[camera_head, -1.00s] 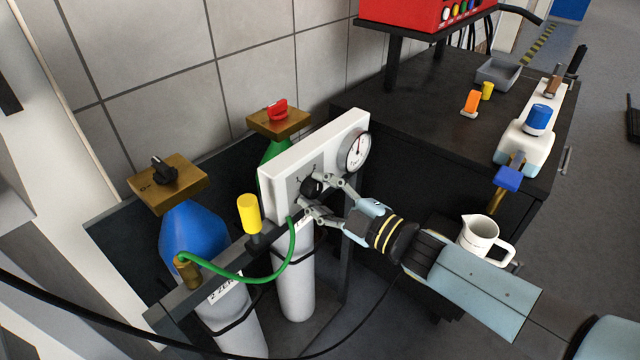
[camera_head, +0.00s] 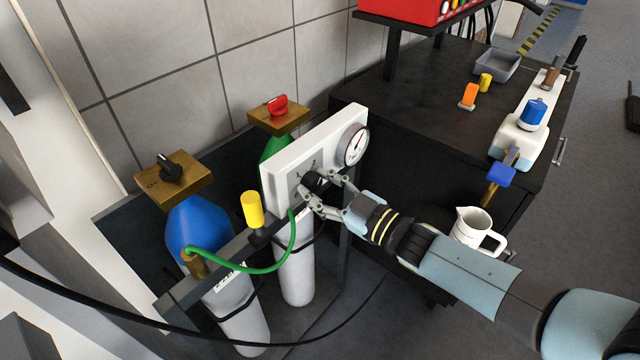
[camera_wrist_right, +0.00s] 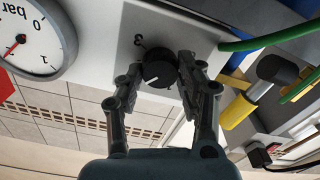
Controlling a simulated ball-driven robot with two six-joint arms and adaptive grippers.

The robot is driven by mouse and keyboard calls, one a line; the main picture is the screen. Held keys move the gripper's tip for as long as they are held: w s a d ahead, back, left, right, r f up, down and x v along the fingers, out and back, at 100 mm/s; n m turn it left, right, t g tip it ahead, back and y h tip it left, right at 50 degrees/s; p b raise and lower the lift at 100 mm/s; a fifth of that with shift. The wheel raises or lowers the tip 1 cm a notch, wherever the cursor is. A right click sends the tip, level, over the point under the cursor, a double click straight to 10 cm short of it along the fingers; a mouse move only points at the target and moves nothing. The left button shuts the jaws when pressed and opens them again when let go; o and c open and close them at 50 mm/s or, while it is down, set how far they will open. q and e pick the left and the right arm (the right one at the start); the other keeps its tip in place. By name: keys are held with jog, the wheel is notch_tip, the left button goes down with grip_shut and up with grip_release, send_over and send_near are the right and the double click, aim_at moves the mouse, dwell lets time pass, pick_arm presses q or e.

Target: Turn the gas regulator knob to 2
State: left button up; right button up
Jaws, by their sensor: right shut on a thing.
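The gas regulator is a white panel (camera_head: 288,166) with a round pressure gauge (camera_head: 354,145) at its right end. Its black knob (camera_head: 317,181) sits on a grey plate, partly hidden by my right gripper (camera_head: 320,190). In the right wrist view the knob (camera_wrist_right: 154,66) shows a short white pointer line and lies between the fingertips of my right gripper (camera_wrist_right: 160,72), which is shut on it. A dark digit 3 is upside down beside the knob there; the other digits are hidden or too small to read. The gauge (camera_wrist_right: 30,40) also shows there. My left gripper is not in view.
A yellow-capped part (camera_head: 251,208) and green hose (camera_head: 285,262) are close left. A white jug (camera_head: 472,228) stands near my right arm.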

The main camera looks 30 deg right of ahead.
jog(key=shift+s+f, duration=0.1)
jog(key=shift+f, duration=0.05)
jog(key=o, duration=0.9)
jog(key=shift+o, duration=1.3)
jog(key=v, duration=1.2)
